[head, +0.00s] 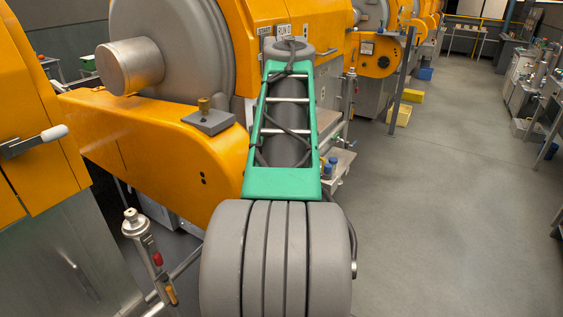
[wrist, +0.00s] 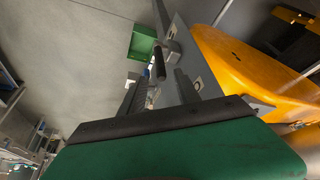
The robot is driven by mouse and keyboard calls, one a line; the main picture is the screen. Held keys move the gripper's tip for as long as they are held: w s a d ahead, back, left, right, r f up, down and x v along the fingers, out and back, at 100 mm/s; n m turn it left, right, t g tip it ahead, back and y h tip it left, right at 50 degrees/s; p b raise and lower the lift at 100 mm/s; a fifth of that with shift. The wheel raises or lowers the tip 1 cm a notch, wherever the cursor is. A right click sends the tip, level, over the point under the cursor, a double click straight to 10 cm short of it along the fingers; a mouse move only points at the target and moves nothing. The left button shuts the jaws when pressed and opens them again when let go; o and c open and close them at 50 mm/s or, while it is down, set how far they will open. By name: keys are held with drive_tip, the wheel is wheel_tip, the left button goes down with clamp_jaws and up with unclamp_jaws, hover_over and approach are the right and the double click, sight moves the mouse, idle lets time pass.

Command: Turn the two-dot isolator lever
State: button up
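My gripper (wrist: 156,88) shows in the wrist view with its two dark fingers apart and nothing held between them. A dark handle (wrist: 159,64), which looks like a lever, stands out from a grey panel (wrist: 188,62) beyond the fingertips. It lines up roughly with the gap between them and appears apart from both fingers. I cannot see dot marks beside this handle, so I cannot tell whether it is the two-dot lever. In the head view, my arm hides my gripper and this handle. Two dark dots (head: 203,178) mark the orange machine arm at left.
An orange guard (wrist: 235,62) lies right of the grey panel. A green bin (wrist: 143,41) is on the floor beyond. A pale-handled lever (head: 45,136) and a brass knob (head: 204,104) on a grey block stand at left. The floor at right (head: 450,200) is clear.

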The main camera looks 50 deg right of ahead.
drive_tip(key=x, duration=0.7)
drive_tip(key=shift+w+d+f, duration=0.15)
drive_tip(key=shift+f, duration=0.15)
clamp_jaws()
drive_tip(key=shift+r, duration=0.1)
idle(0.9)
